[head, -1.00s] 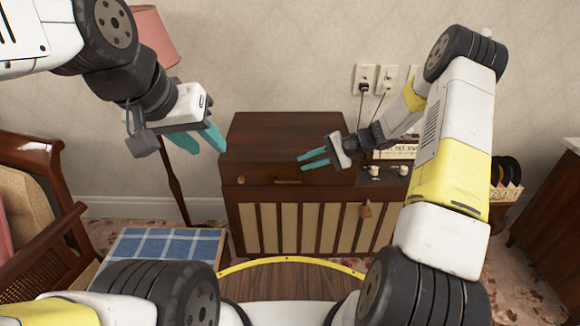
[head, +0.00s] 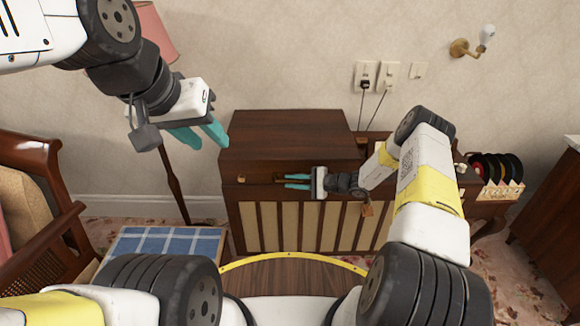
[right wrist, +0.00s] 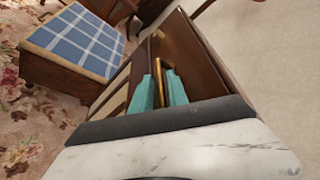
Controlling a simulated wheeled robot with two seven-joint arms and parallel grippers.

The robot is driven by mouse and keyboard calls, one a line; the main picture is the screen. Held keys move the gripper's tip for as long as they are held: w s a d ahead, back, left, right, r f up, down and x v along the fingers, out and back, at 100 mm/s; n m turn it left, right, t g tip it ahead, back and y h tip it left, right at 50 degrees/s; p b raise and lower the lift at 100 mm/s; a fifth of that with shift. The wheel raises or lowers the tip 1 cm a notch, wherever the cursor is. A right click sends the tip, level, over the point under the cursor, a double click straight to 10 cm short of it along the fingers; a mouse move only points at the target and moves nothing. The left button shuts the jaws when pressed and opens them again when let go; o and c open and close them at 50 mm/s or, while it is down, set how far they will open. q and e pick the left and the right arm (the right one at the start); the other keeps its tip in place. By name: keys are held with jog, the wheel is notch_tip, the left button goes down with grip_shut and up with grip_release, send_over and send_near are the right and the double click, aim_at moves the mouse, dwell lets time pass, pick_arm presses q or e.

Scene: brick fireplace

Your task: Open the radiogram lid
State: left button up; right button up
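The dark wooden radiogram (head: 260,222) stands against the wall with its lid (head: 280,132) shut. A brass handle (head: 262,180) is on the lid's front face; it also shows in the right wrist view (right wrist: 161,77). My right gripper (head: 297,181) is open at the front face, pointing left at the handle. In the right wrist view its teal fingers (right wrist: 160,93) are apart, with the brass handle seen between them; contact cannot be told. My left gripper (head: 202,134) is open and empty, raised left of the lid.
A blue checked stool (head: 165,244) stands at the front left beside a wooden armchair (head: 35,190). A pink floor lamp (head: 157,40) is behind my left arm. A record rack (head: 493,172) stands at the right.

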jog(key=shift+w+a+f, duration=0.1)
jog(key=shift+w+a, duration=0.1)
jog(key=shift+a, duration=0.3)
jog(key=shift+c, duration=0.4)
grip_shut()
dwell(0.7)
